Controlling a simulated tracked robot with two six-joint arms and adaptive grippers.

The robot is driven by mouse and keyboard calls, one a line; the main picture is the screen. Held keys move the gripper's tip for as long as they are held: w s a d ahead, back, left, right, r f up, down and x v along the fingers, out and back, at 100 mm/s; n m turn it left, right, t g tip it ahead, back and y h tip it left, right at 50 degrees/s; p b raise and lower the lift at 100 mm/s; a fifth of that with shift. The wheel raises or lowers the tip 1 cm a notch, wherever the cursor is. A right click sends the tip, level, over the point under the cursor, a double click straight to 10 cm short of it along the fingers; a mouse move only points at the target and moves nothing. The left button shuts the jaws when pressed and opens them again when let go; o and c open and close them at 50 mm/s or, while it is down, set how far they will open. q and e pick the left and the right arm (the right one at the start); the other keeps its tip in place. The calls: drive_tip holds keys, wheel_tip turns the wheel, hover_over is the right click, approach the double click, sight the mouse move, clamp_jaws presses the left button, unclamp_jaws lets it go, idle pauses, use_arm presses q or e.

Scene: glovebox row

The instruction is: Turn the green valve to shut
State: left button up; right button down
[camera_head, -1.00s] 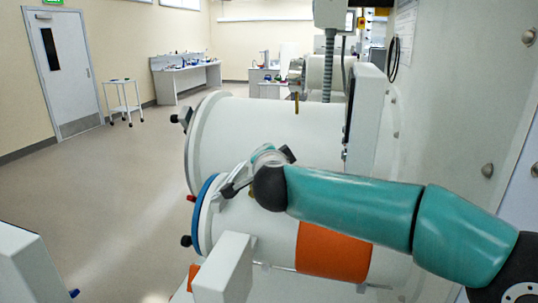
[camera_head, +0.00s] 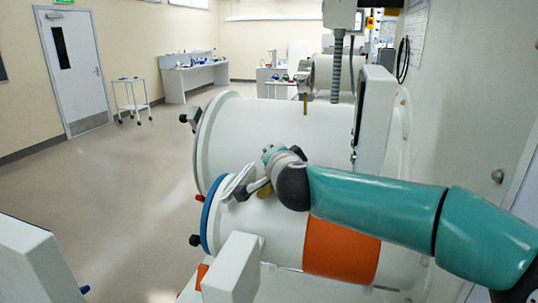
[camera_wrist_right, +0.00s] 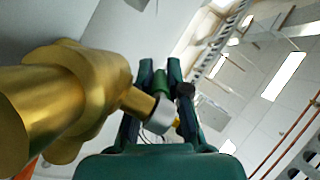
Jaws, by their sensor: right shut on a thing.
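In the right wrist view a brass valve body (camera_wrist_right: 75,95) fills the left side, with a brass stem and a pale collar (camera_wrist_right: 161,115) reaching toward my fingers. My right gripper (camera_wrist_right: 163,68) is shut on the green valve handle (camera_wrist_right: 161,84), which shows between its two dark green fingers. In the head view my teal right arm comes in from the right, and my right gripper (camera_head: 248,185) is at the front of the lower white cylinder. The valve is mostly hidden there behind my wrist. My left gripper is in neither view.
A large white cylinder (camera_head: 270,130) lies above a smaller one with a blue ring (camera_head: 207,215) and an orange band (camera_head: 341,252). A pale upright box (camera_head: 232,270) stands close in front. The floor (camera_head: 120,190) to the left is open, with a trolley (camera_head: 131,95) farther back.

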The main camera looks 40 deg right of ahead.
drive_tip(key=shift+f, duration=0.1)
drive_tip(key=c, duration=1.4)
unclamp_jaws()
drive_tip(key=shift+w, duration=0.1)
drive_tip(key=v, duration=1.1)
drive_tip(key=shift+a, duration=0.2)
drive_tip(key=shift+s+a, duration=0.1)
drive_tip(key=shift+s, duration=0.35)
